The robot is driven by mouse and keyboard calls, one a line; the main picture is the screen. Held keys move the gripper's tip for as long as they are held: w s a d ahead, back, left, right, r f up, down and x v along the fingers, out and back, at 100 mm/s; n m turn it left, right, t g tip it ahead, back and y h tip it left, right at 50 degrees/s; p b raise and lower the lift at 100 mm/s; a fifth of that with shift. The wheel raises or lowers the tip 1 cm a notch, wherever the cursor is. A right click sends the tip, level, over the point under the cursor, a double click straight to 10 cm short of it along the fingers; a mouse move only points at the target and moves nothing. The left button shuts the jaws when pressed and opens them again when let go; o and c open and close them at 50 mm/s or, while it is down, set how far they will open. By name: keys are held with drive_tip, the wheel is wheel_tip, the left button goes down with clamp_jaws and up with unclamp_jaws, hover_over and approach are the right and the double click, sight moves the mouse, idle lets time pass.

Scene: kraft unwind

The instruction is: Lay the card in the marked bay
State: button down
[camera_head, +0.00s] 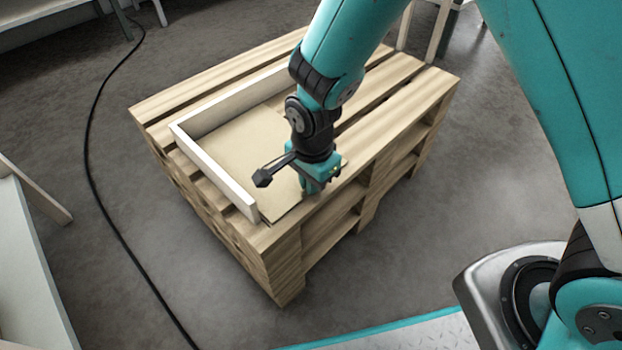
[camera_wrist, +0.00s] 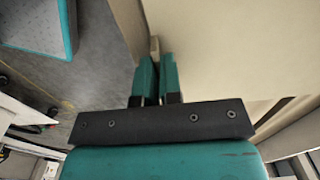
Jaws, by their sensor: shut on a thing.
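The card (camera_head: 233,146) is a flat tan sheet on top of the wooden pallet stack, inside an L-shaped white wall (camera_head: 213,172) that borders the bay on two sides. My gripper (camera_head: 313,188) is at the card's near right edge, pointing down, and is shut on the card's edge. In the wrist view the card (camera_wrist: 235,50) fills the upper right, and a small tan piece of it shows between the fingertips (camera_wrist: 156,66). My arm hides part of the card. I cannot tell whether it lies fully flat or is slightly raised. No bay marking is clear.
The pallet stack (camera_head: 400,97) has bare slats with gaps to the right of the card. A black cable (camera_head: 88,165) runs along the grey floor at left. A white piece of furniture (camera_head: 30,270) stands at the left edge.

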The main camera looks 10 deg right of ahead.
drive_tip(key=shift+f, duration=0.15)
idle(0.7)
drive_tip(key=c, duration=1.2)
unclamp_jaws()
wheel_tip(320, 180, up, 17)
drive_tip(key=p, duration=0.7)
drive_tip(key=shift+r, duration=0.2)
drive_tip(key=s+d+r+n+y+p, duration=0.1)
drive_tip(key=s+d+r+n+y, duration=0.15)
drive_tip(key=s+r+n, duration=0.6)
drive_tip(key=s+d+r+n+y, duration=0.2)
drive_tip(key=s+d+r+n, duration=0.2)
drive_tip(key=s+r+n, duration=0.5)
wheel_tip(320, 180, up, 28)
drive_tip(key=w+p, duration=0.1)
drive_tip(key=p, duration=2.9)
drive_tip(key=shift+w+r+n, duration=0.25)
drive_tip(key=shift+w+n, duration=0.05)
drive_tip(key=shift+n, duration=0.05)
